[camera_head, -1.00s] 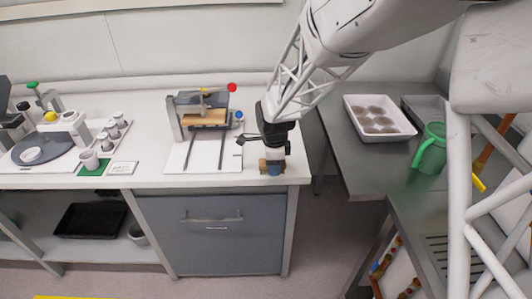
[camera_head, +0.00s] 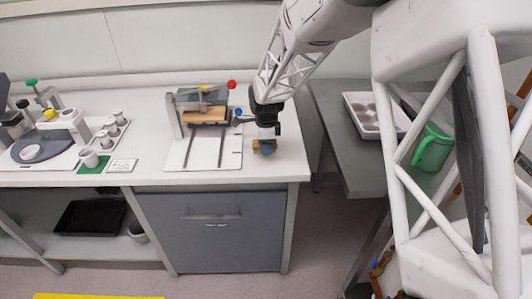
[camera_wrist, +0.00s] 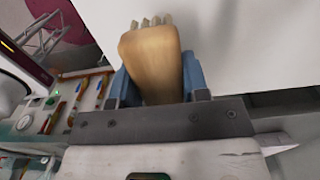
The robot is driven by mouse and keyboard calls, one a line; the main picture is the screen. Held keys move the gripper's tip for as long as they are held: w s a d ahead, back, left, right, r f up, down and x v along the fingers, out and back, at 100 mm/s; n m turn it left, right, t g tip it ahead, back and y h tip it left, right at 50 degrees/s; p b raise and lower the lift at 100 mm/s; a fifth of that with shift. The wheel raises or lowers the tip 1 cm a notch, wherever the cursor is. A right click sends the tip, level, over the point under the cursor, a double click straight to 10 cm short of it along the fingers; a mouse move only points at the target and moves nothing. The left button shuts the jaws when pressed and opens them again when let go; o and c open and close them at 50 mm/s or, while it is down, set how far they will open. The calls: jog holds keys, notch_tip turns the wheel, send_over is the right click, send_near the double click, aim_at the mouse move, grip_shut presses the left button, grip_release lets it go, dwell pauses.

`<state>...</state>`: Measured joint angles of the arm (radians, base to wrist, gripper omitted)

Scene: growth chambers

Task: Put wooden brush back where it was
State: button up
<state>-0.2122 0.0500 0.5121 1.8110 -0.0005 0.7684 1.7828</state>
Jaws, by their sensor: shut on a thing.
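My gripper (camera_head: 264,149) is above the right end of the white bench, to the right of the white board device. In the wrist view its blue fingers (camera_wrist: 152,88) are shut on the wooden brush (camera_wrist: 152,58), one on each side. The brush is a tan wooden block with pale bristle tufts at its far end. In the head view the brush (camera_head: 256,146) is a small brown patch, partly hidden by the gripper. I cannot tell whether it touches the bench top.
The white board device (camera_head: 203,155) with dark rails and a wooden block stands just left of my gripper. Cups and a green mat (camera_head: 93,166) are further left. A grey side bench at right holds a white tray (camera_head: 358,104) and a green jug (camera_head: 431,148).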

jog(key=shift+f, duration=1.75)
jog(key=shift+f, duration=0.1)
jog(key=o, duration=1)
jog(key=shift+o, duration=0.2)
notch_tip(320, 180, up, 12)
jog(key=shift+r, duration=0.1)
